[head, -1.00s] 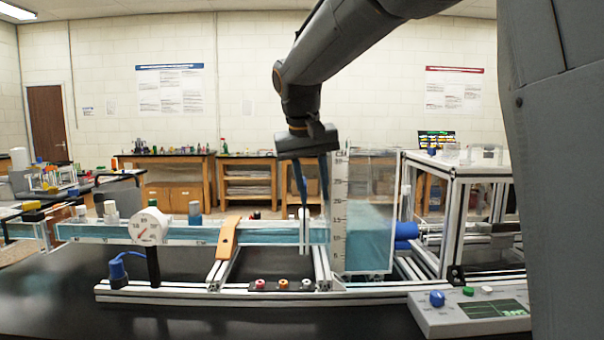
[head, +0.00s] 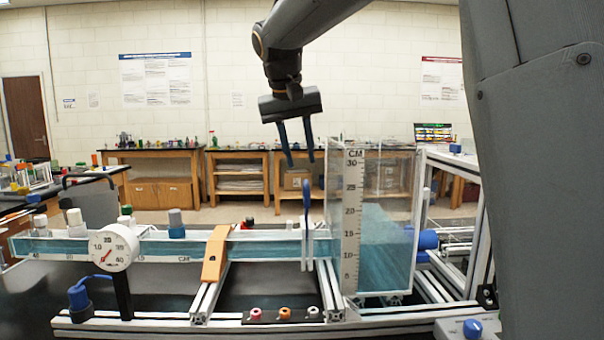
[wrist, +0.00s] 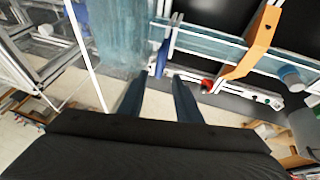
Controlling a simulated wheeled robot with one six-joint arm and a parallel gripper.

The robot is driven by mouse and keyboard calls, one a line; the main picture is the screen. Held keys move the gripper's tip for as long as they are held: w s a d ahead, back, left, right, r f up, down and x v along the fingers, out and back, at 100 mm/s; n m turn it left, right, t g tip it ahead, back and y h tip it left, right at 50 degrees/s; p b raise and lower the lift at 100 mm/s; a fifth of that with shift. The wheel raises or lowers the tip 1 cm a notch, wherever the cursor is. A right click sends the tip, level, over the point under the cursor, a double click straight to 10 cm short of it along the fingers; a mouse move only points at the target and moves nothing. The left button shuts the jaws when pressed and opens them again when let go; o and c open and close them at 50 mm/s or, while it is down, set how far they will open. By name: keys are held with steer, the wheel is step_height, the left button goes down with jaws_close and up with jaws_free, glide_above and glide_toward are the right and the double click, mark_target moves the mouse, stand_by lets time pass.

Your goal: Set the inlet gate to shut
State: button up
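The inlet gate is a narrow upright plate (head: 305,250) where the clear channel meets the tall water tank (head: 376,225). Its blue handle (head: 306,195) sticks up above the channel's top edge, and the pale lower part reaches down across the channel. In the wrist view the blue handle (wrist: 162,57) lies just beyond the fingers. My gripper (head: 300,161) is above the handle, apart from it, with its two fingers spread and nothing between them. I cannot tell whether the gate's bottom edge meets the channel floor.
An orange clamp (head: 215,254) straddles the channel left of the gate. A round dial gauge (head: 113,248) stands further left. The tank's scale wall (head: 350,220) rises close to the gate's right. A strip with coloured knobs (head: 284,314) is in front, low down.

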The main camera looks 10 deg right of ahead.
mark_target(306, 181)
steer(key=shift+p+x, duration=0.35)
steer(key=shift+x, duration=2.8)
jaws_close()
